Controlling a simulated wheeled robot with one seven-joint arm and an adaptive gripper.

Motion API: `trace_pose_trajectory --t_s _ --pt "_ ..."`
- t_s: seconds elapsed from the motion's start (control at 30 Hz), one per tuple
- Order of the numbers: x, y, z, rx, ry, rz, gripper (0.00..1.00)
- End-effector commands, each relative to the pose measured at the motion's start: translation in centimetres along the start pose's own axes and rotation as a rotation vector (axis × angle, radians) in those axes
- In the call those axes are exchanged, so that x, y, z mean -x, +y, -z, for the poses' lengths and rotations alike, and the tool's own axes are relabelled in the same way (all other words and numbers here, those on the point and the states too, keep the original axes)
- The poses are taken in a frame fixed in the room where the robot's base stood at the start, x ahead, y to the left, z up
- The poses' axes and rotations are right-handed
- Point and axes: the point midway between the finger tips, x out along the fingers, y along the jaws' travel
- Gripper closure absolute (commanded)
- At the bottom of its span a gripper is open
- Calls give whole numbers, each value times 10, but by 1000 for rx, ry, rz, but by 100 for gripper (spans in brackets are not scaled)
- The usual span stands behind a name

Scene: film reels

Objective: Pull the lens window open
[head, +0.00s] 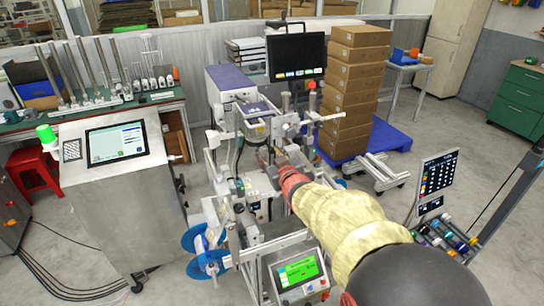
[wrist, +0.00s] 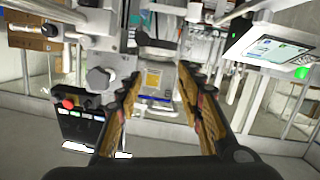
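My gripper (head: 270,158) reaches into the middle of the metal machine (head: 243,185) in the head view. In the wrist view my gripper (wrist: 158,72) is open, with its two fingers spread apart. Between and beyond the fingertips is a grey panel (wrist: 168,82) with a yellow label (wrist: 153,78). A dark curved handle-like part (wrist: 156,52) lies just above it in the picture. This may be the lens window, but I cannot tell for sure. I see nothing held between the fingers. In the head view my gripper and arm hide this part of the machine.
A grey round knob (wrist: 100,78) is close to the left finger. A panel with a red button (wrist: 70,103) is at lower left. In the head view, a monitor (head: 296,56), stacked boxes (head: 356,85), blue reels (head: 207,250) and a control cabinet (head: 122,190) surround the machine.

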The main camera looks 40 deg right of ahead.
Motion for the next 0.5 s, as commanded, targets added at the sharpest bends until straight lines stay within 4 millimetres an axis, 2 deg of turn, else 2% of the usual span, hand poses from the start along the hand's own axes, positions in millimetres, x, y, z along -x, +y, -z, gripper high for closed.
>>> trace_pose_trajectory --t_s 0.03,0.2,0.33,0.5 --pt "-10 12 -20 -2 38 -3 62" --pt "-21 28 -49 -5 162 17 62" --pt "-22 31 -58 -7 207 29 62" --pt "-33 31 -56 -6 218 33 62"
